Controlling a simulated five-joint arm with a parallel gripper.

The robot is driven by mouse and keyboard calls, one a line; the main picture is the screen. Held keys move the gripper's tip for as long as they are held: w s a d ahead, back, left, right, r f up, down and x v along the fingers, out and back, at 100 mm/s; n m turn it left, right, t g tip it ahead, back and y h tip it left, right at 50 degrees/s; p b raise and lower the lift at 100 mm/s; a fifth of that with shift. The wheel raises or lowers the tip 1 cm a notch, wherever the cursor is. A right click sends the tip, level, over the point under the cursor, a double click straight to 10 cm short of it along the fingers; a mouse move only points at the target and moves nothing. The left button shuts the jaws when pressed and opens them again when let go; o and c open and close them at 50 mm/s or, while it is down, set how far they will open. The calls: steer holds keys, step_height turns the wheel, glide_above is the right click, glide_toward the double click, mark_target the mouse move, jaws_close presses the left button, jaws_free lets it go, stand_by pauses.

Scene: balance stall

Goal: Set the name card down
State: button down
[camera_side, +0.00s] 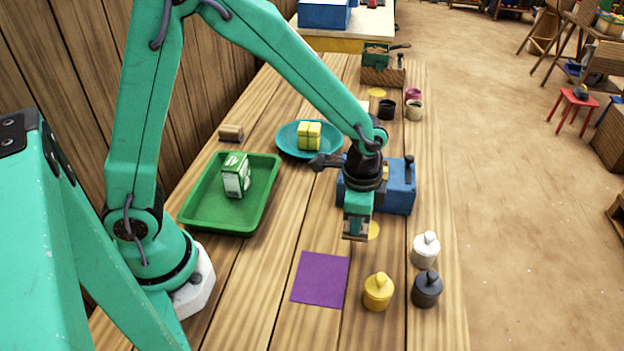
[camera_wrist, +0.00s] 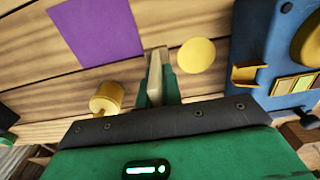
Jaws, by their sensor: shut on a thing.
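My gripper (camera_side: 356,222) points down over the table, left of the yellow disc (camera_side: 375,231) and beyond the purple square (camera_side: 321,280). It is shut on a small tan piece, which I take to be the name card (camera_wrist: 155,76). In the wrist view the card stands nearly edge-on between the fingers, so its face and any writing are hidden. It lies between the purple square (camera_wrist: 98,28) and the yellow disc (camera_wrist: 196,55) in that view. I cannot tell whether its lower edge touches the table.
A yellow weight (camera_side: 378,292), a dark weight (camera_side: 426,289) and a white weight (camera_side: 425,251) stand at the near right. A blue box (camera_side: 401,190) is just behind my gripper. The green tray (camera_side: 200,216) with a carton (camera_side: 236,176) and a teal plate (camera_side: 288,146) are left.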

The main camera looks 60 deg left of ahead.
steer(key=shift+f, duration=1.95)
steer(key=shift+f, duration=0.15)
steer(key=c, duration=1.6)
jaws_free()
steer(key=shift+o, duration=0.2)
step_height(320, 180, up, 12)
steer(key=shift+r, duration=0.1)
steer(key=shift+r, duration=0.1)
